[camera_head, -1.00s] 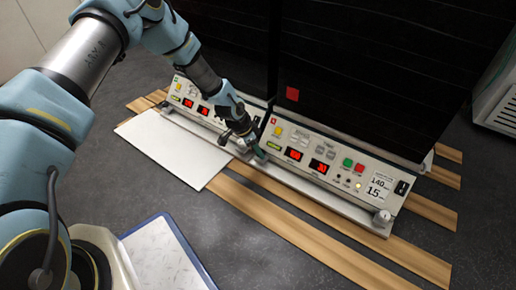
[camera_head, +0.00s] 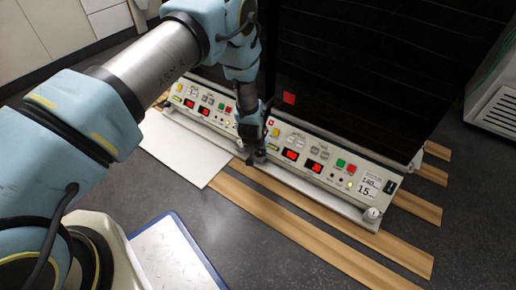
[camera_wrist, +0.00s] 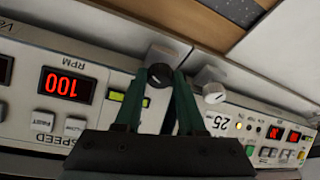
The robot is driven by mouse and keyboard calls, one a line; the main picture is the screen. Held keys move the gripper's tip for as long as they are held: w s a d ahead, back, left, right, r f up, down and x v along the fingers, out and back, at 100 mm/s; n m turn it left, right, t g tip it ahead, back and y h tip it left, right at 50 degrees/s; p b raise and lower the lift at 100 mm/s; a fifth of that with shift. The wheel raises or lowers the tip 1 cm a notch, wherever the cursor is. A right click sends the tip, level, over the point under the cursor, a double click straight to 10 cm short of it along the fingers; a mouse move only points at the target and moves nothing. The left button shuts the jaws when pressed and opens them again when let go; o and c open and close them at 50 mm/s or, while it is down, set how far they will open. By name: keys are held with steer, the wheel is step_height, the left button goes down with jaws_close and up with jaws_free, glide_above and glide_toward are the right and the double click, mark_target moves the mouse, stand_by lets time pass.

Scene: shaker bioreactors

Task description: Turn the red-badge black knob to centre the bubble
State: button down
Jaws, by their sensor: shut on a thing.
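My gripper (camera_head: 260,158) is at the left front corner of the right-hand shaker (camera_head: 318,192). In the wrist view, the green fingers of my gripper (camera_wrist: 160,80) are shut on a black knob (camera_wrist: 159,74), one on each side. The knob's round face with a pale mark shows; in the head view my gripper hides it. A yellow-green bubble level (camera_wrist: 117,96) sits on the panel by the knob, partly covered by a finger, so the bubble's place cannot be told. The level also shows in the head view (camera_head: 274,147).
A white knob (camera_wrist: 214,93) on the neighbouring shaker stands close beside my gripper. Another pale knob (camera_head: 372,213) is at the right front corner. Wooden strips (camera_head: 300,226) and a white board (camera_head: 185,150) lie on the dark floor in front.

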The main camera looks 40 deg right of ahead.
steer(key=n, duration=0.2)
steer(key=n+t+y, duration=0.1)
steer(key=n, duration=0.2)
steer(key=shift+s+d+n+y, duration=0.15)
steer(key=shift+s+n+y, duration=0.05)
steer(key=shift+n+y, duration=0.1)
stand_by(0.4)
steer(key=c, duration=0.8)
jaws_free()
steer(key=shift+p+v, duration=2.3)
steer(key=shift+v, duration=3.1)
steer(key=shift+o, duration=0.4)
steer(key=shift+s+f, duration=0.1)
steer(key=shift+s, duration=0.1)
